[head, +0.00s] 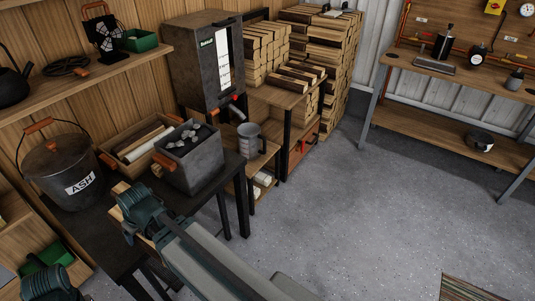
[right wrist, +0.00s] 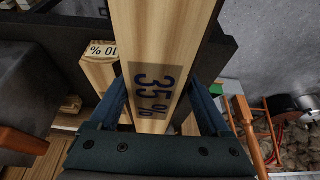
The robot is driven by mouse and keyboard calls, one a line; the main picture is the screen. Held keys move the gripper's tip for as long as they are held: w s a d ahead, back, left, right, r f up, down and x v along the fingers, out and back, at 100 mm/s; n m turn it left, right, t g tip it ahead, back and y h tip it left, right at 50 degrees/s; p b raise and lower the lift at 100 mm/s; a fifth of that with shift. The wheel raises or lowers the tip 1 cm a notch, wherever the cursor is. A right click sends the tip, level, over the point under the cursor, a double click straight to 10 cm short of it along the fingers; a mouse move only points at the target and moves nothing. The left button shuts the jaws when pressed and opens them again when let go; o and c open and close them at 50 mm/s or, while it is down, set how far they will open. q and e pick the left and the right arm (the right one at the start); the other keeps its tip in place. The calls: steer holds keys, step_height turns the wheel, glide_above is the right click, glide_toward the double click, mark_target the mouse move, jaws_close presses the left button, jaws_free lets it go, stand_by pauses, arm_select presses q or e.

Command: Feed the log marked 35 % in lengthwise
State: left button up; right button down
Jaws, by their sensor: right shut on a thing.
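The log marked 35 % (right wrist: 155,45) runs up the middle of the right wrist view, with its dark-blue mark facing the camera. My right gripper (right wrist: 170,100) is shut on it, one finger on each side. In the head view, my right gripper (head: 143,212) is over the black table, and pale wood shows beside it; which log each bit belongs to is unclear. A log marked 10 % (right wrist: 103,52) is just left of the held log in the wrist view. My left gripper (head: 52,284) is partly in view at the lower left; its jaws are unclear. I cannot make out a stove opening.
An ASH bucket (head: 75,168), a wooden tray (head: 126,158) and a grey metal bin (head: 195,163) stand close beyond the right gripper. A metal mug (head: 250,140) and a tall dark box (head: 196,65) are farther back. The concrete floor (head: 350,210) at right is largely clear.

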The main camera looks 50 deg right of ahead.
step_height(320, 180, up, 17)
steer(key=p, duration=1.5)
steer(key=shift+p, duration=0.3)
